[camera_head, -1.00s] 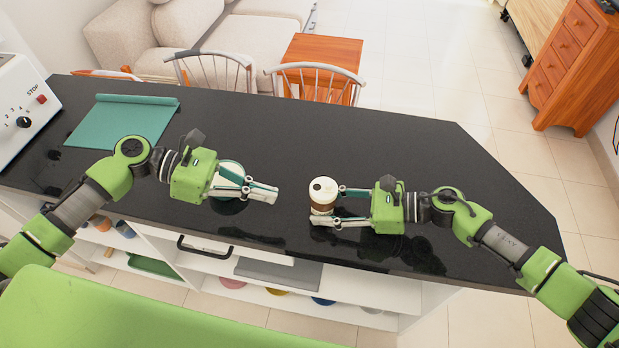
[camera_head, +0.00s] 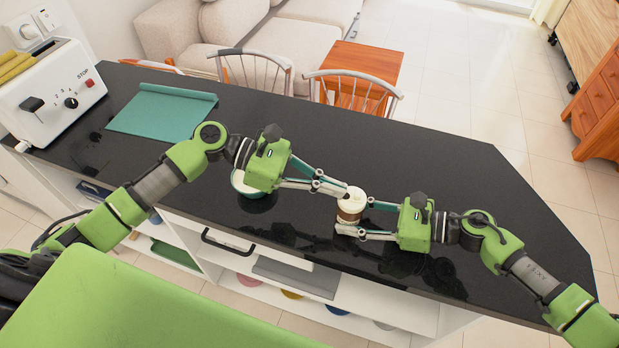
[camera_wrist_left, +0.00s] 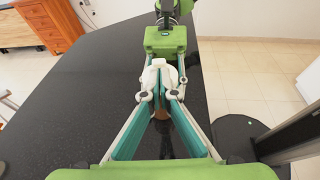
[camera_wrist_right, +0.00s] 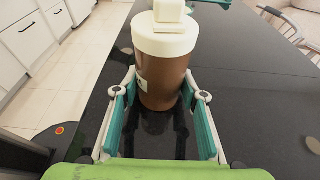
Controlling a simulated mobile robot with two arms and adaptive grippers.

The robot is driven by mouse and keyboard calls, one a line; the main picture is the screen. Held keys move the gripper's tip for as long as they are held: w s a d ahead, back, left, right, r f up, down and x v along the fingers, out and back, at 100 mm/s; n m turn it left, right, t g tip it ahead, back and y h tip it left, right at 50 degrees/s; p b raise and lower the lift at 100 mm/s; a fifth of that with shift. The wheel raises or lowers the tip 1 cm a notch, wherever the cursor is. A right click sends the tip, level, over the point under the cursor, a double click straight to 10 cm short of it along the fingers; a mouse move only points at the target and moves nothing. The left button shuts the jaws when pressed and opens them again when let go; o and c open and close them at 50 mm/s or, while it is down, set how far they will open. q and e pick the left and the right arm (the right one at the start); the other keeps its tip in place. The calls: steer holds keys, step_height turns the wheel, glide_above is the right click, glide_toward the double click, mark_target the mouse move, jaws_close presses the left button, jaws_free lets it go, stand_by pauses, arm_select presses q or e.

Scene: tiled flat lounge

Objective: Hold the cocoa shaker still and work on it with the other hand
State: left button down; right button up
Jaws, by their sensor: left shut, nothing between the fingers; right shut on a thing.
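The cocoa shaker (camera_head: 350,212), brown with a white lid, stands upright on the black counter. My right gripper (camera_head: 352,219) holds it from the right, with a finger on each side of its body. In the right wrist view the brown body (camera_wrist_right: 161,85) shows between the fingers, with a pale block on top of the white lid (camera_wrist_right: 160,36). My left gripper (camera_head: 345,190) is shut and empty, its tips right at the lid. The left wrist view shows the lid just past the tips; whether they touch it is unclear.
A bowl (camera_head: 240,183) sits under my left gripper, partly hidden. A green mat (camera_head: 160,113) lies at the counter's left, near a toaster (camera_head: 50,95). Chairs (camera_head: 352,90) stand along the far edge. The counter (camera_head: 455,175) is clear at the right.

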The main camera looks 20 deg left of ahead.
mark_target(355, 193)
arm_select(q)
steer(key=shift+d, duration=0.7)
steer(key=shift+w+d, duration=0.15)
steer(key=shift+d, duration=0.9)
steer(key=shift+a, duration=0.1)
arm_select(e)
steer(key=shift+s+f, duration=0.1)
steer(key=shift+f, duration=0.05)
steer(key=o, duration=0.9)
arm_select(q)
steer(key=v, duration=1.2)
arm_select(e)
steer(key=v, duration=1.2)
